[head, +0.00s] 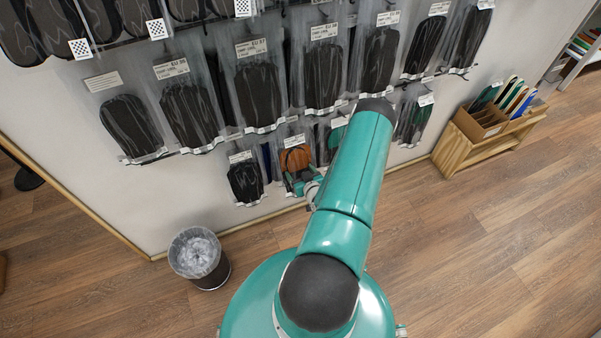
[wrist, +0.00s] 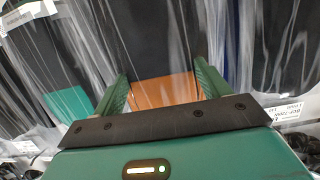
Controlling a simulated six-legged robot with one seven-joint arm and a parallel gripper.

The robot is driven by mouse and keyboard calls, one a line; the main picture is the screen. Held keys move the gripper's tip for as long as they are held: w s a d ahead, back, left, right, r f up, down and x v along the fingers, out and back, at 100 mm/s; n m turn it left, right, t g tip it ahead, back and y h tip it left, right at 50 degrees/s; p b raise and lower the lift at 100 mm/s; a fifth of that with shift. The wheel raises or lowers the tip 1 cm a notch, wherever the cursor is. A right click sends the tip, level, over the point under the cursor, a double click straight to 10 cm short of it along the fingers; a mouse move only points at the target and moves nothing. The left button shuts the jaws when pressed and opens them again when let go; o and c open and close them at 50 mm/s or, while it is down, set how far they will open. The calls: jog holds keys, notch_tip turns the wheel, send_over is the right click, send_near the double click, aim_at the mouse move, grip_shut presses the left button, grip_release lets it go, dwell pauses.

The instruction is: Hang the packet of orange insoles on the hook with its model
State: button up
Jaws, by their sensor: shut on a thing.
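The packet of orange insoles (head: 296,158) is in the lowest row of the wall display in the head view, with a white label (head: 294,141) at its top. My gripper (head: 303,186) is at its lower end, partly hidden by my arm. In the wrist view, orange (wrist: 165,92) shows between the two green fingers of my gripper (wrist: 163,88), which is shut on the packet. Clear film covers much of that view. The hook and the packet's hanging hole cannot be made out.
A dark insole packet (head: 245,180) hangs left of the orange one, and a teal packet (head: 337,137) is right of it, partly behind my arm. Rows of dark packets (head: 258,92) hang above. A waste bin (head: 197,256) and wooden crate (head: 462,142) stand on the floor.

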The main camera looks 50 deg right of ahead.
jog(key=o, duration=1.1)
jog(key=shift+s, duration=0.1)
jog(key=v, duration=1.3)
jog(key=shift+s+a+r, duration=0.1)
jog(key=shift+s+a, duration=0.05)
jog(key=shift+s, duration=0.1)
